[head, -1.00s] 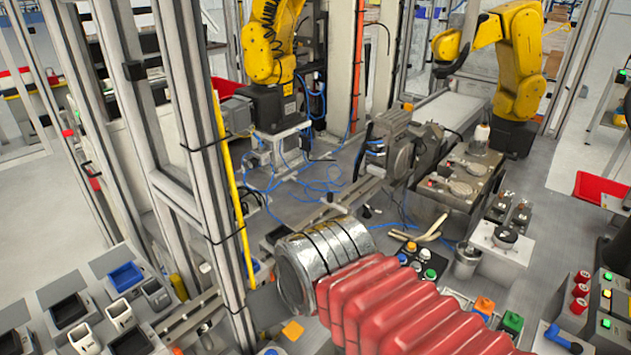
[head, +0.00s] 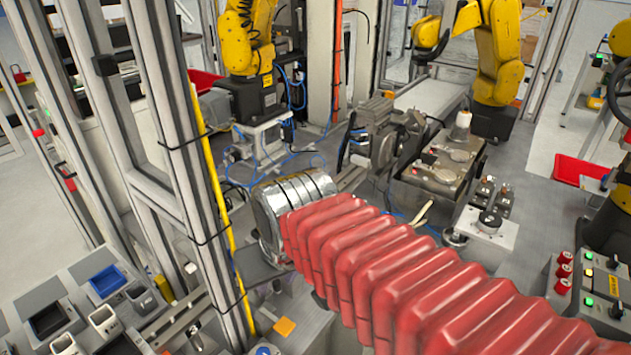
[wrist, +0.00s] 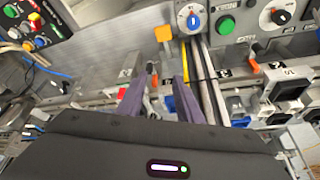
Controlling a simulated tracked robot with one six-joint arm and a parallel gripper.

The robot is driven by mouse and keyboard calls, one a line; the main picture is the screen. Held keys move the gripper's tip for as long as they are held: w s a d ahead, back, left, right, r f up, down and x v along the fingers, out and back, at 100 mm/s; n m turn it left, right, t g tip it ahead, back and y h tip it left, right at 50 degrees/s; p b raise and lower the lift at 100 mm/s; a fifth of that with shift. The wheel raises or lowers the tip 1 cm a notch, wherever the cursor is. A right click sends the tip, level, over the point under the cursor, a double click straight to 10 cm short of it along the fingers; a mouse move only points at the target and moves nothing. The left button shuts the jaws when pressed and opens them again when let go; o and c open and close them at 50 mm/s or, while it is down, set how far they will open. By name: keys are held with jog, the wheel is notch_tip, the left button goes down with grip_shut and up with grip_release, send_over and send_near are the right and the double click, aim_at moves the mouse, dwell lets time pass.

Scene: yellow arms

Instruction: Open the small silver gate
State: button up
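I cannot make out a small silver gate for certain in either view. My gripper (wrist: 160,82) shows in the wrist view as two dark purple fingers, apart, with nothing visible held between them. They point toward a grey metal work surface (wrist: 112,45) with rails and controls beyond. In the head view my red-sleeved arm and its silver end reach toward the silver post (head: 190,165) at left centre.
An orange block (wrist: 163,33) and a dial panel (wrist: 190,20) lie ahead of the fingers. A button box (wrist: 35,22) is at upper left. In the head view, yellow robot arms (head: 248,40) (head: 498,55) stand behind, and grey bins (head: 105,285) sit at lower left.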

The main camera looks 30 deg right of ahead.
jog(key=w+d+r+g, duration=0.2)
jog(key=w+d+r, duration=0.1)
jog(key=w+d, duration=0.65)
jog(key=w+d+r+g, duration=0.1)
jog(key=w+d+r, duration=0.2)
jog(key=w+d, duration=0.7)
jog(key=w+d+r+n+g, duration=0.1)
jog(key=w+d+r, duration=0.2)
jog(key=r, duration=0.3)
jog(key=shift+d+n+g, duration=0.3)
jog(key=shift+d+n, duration=0.1)
jog(key=shift+d, duration=0.05)
jog(key=shift+f, duration=0.15)
notch_tip(320, 180, down, 14)
jog(key=shift+r, duration=0.2)
jog(key=shift+c, duration=0.4)
